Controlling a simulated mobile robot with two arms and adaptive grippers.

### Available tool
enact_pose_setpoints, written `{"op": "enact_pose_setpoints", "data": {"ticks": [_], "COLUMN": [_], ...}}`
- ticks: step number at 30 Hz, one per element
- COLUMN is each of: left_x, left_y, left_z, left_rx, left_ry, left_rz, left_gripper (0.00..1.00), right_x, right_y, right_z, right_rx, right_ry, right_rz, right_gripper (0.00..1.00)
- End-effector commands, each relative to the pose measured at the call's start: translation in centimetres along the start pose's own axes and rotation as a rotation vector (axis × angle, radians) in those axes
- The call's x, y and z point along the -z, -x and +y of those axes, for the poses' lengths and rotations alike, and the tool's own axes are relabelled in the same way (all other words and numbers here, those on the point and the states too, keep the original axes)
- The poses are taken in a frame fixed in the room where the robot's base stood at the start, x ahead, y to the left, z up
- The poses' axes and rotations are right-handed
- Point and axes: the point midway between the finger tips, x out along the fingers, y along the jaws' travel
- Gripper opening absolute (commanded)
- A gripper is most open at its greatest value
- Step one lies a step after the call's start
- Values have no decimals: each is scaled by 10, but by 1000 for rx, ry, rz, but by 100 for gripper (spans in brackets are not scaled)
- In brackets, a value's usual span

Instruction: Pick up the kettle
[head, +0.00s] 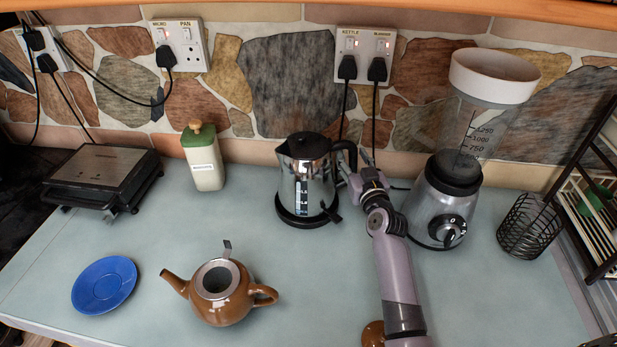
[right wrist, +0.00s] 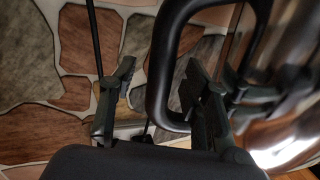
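The kettle (head: 316,193) is shiny chrome with a black lid, black base and a black handle on its right side. It stands upright at the back middle of the counter. My right gripper (head: 358,170) is at the handle side of the kettle. In the right wrist view its two fingers (right wrist: 160,78) are apart, with the black handle (right wrist: 160,65) showing between them. The right finger appears close to the handle; I cannot tell if it touches. The chrome body (right wrist: 300,125) fills the right edge there. My left gripper is not in view.
A blender (head: 440,205) stands close right of my right arm, with a wire basket (head: 529,226) beyond it. A brown teapot (head: 226,302) and blue plate (head: 104,284) are in front left. A green-lidded canister (head: 205,170) and black grill (head: 104,170) stand behind. Cords hang behind the kettle.

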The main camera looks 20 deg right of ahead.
Motion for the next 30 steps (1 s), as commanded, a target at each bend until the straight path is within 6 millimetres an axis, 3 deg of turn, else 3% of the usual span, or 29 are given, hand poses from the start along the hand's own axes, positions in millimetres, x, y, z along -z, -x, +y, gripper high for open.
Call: {"op": "enact_pose_setpoints", "data": {"ticks": [18,30], "left_x": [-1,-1], "left_y": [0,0], "left_z": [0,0], "left_rx": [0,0], "left_ry": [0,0], "left_rz": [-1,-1], "left_gripper": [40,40], "right_x": [0,0], "right_y": [0,0], "right_z": [0,0], "right_rx": [-1,-1], "right_ry": [0,-2], "right_rz": [0,0], "right_gripper": [0,0]}}
